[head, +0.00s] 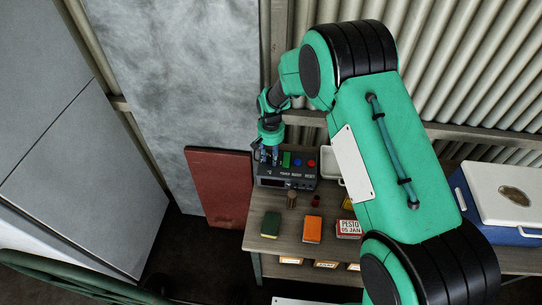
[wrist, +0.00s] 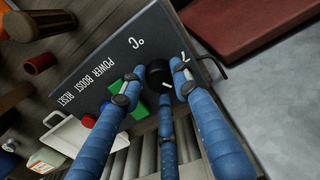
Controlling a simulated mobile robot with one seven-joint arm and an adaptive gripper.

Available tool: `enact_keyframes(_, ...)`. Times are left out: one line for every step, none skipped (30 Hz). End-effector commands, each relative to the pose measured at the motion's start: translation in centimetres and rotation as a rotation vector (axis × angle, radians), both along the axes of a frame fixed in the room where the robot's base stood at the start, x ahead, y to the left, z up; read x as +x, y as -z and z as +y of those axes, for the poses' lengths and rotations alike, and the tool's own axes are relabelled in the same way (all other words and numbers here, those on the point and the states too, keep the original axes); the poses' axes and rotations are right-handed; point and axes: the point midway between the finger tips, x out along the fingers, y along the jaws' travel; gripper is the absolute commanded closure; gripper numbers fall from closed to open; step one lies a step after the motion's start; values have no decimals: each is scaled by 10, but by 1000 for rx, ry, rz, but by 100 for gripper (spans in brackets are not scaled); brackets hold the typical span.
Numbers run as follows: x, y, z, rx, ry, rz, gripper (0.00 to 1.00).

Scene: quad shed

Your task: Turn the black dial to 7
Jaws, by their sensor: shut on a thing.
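The black dial (wrist: 157,72) is on the dark control box (wrist: 98,68) in the wrist view, with a light mark on its lower right edge. A white 7 (wrist: 183,57) is printed beside it, partly crowded by a finger, and °C is printed on its other side. My gripper (wrist: 158,80) has its blue fingers around the dial and is shut on it. In the head view my gripper (head: 269,156) reaches down onto the left end of the control box (head: 298,183), and its fingers hide the dial there.
Green (wrist: 128,84), blue (wrist: 88,121) and red buttons sit along the box, near the words POWER, BOOST and RESET. A red panel (head: 219,187) stands at left.

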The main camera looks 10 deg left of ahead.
Motion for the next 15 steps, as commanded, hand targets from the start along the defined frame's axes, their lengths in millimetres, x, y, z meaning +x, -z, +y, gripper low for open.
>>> enact_keyframes(0,0,0,0,-43,1,95)
enact_keyframes(0,0,0,0,-72,1,95)
enact_keyframes(0,0,0,0,-110,1,95)
enact_keyframes(0,0,0,0,-138,1,95)
enact_keyframes(0,0,0,0,-167,1,95)
enact_keyframes(0,0,0,0,-205,1,95)
enact_keyframes(0,0,0,0,-233,1,95)
enact_keyframes(0,0,0,0,-261,1,95)
enact_keyframes(0,0,0,0,-300,1,95)
enact_keyframes(0,0,0,0,-328,1,95)
enact_keyframes(0,0,0,0,-356,1,95)
enact_keyframes(0,0,0,0,-395,1,95)
enact_keyframes(0,0,0,0,-423,1,95)
enact_keyframes(0,0,0,0,-451,1,95)
enact_keyframes(0,0,0,0,-490,1,95)
